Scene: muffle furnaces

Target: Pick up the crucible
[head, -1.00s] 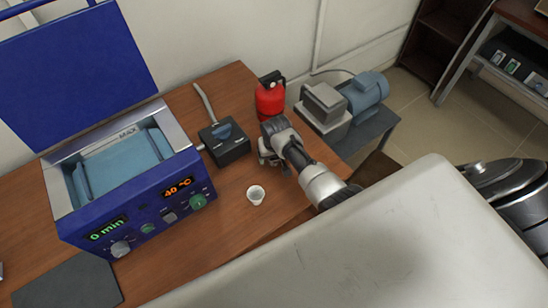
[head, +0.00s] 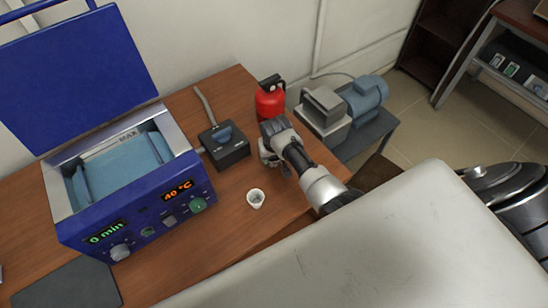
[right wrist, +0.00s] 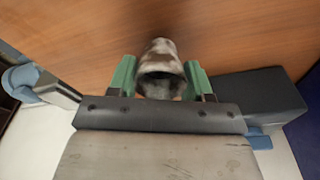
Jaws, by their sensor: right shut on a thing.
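A stained, brownish-white crucible (right wrist: 160,60) sits between the green fingers of my right gripper (right wrist: 158,78) in the right wrist view, its dark open mouth facing the camera. The gripper is shut on it. In the head view my right gripper (head: 268,154) is low over the wooden table, beside the black switch box; its fingers and the held crucible are mostly hidden there by the wrist. A separate small white cup (head: 256,198) stands upright on the table, apart from the gripper. My left gripper is not in view.
The black switch box (head: 225,152) and a red extinguisher (head: 270,103) are near the gripper. A motor pump (head: 365,98) stands beyond. A large pale surface (head: 400,250) covers the front.

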